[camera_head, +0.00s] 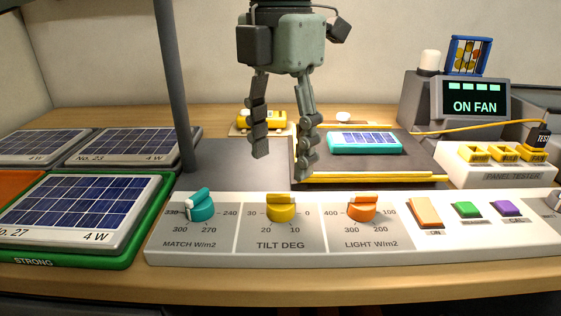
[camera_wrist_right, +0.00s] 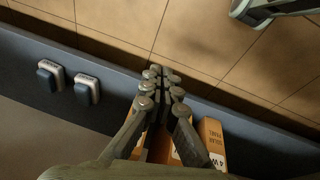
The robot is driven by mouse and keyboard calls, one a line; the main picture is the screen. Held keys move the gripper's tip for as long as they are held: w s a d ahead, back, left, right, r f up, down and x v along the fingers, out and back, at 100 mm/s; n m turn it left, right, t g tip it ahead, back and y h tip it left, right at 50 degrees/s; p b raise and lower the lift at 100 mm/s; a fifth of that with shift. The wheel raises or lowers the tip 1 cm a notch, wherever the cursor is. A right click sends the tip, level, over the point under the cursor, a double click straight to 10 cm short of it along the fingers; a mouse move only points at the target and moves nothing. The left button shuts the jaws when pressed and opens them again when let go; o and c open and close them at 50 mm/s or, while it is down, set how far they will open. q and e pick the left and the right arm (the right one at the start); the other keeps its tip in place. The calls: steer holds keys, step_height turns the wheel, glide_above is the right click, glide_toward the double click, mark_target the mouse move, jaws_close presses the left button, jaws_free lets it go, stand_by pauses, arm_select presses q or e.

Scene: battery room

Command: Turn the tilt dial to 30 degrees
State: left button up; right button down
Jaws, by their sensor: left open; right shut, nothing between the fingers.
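The tilt dial (camera_head: 281,209) is a yellow knob on the white control panel (camera_head: 218,248), above the words TILT DEG. Its scale has 30 at the left, 20 and 10 below, and 0 at the right. Its raised grip lies roughly level across the top; I cannot tell which number it marks. My left gripper (camera_head: 284,166) points down with fingers spread, open and empty, above and behind the dial, apart from it. My right gripper (camera_wrist_right: 165,82) shows only in the right wrist view, fingers together and empty, away from the panel.
A teal match dial (camera_head: 202,208) and an orange light dial (camera_head: 362,209) flank the tilt dial. A grey post (camera_head: 174,85) stands left of my left gripper. Behind it are a yellow toy vehicle (camera_head: 262,121) and a small teal-framed solar panel (camera_head: 365,142).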

mark_target(281, 194)
arm_select(q)
steer(key=shift+w, duration=0.3)
steer(key=shift+f, duration=0.35)
step_height(281, 194, down, 7)
steer(key=shift+s+r, duration=0.1)
arm_select(e)
steer(key=shift+f, duration=0.6)
arm_select(q)
steer(key=shift+c, duration=0.5)
steer(key=c, duration=1.1)
steer(key=shift+o, duration=0.2)
arm_select(e)
steer(key=shift+w, duration=0.1)
